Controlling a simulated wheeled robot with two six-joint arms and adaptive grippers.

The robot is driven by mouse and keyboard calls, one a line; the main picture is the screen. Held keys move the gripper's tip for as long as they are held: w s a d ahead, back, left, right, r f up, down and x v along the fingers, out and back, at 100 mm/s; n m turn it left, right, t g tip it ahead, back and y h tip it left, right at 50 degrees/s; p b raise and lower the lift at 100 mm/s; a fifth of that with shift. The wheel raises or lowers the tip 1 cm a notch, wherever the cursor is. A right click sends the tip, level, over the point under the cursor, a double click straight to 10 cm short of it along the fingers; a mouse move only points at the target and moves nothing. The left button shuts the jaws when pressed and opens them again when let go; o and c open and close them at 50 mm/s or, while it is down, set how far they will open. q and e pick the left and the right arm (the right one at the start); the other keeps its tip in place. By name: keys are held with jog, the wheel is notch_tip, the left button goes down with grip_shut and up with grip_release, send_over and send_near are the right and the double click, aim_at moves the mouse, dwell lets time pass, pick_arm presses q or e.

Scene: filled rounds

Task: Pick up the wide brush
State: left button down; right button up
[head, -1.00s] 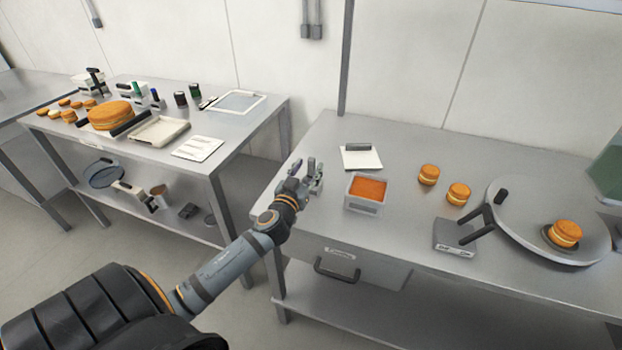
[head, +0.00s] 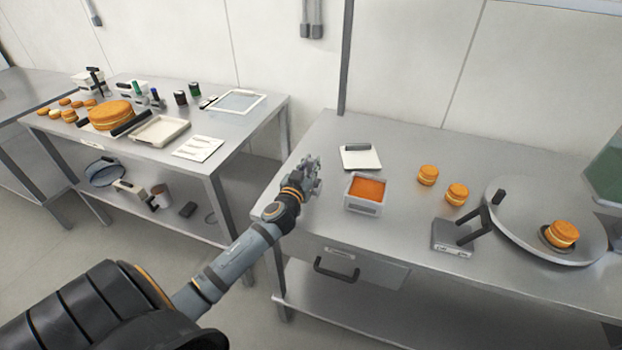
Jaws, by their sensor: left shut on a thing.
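My left gripper (head: 312,172) is at the left end of the right-hand steel table, just left of an open white box with orange filling (head: 367,188). Its fingers are closed on a small greyish thing, which I take to be the wide brush. The fingers cover most of it, so its shape and bristles cannot be made out. I cannot tell whether it still touches the table. My right gripper is not in view.
A white flat piece with a grey handle (head: 360,156) lies behind the box. Two filled rounds (head: 428,175) (head: 457,194) sit to the right. A grey stand (head: 455,237) and a large round plate (head: 515,228) bearing another round are farther right. The left table (head: 225,130) is crowded.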

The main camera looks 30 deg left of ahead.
pick_arm(q)
jog(key=shift+r, duration=0.2)
jog(key=r, duration=0.3)
jog(key=shift+s+d+r, duration=0.2)
jog(key=s+d+r+p, duration=0.1)
jog(key=s+d+r, duration=0.7)
jog(key=s+r, duration=0.1)
jog(key=shift+s+d+r, duration=0.15)
jog(key=shift+s+d, duration=0.15)
jog(key=shift+s, duration=0.35)
dwell(0.8)
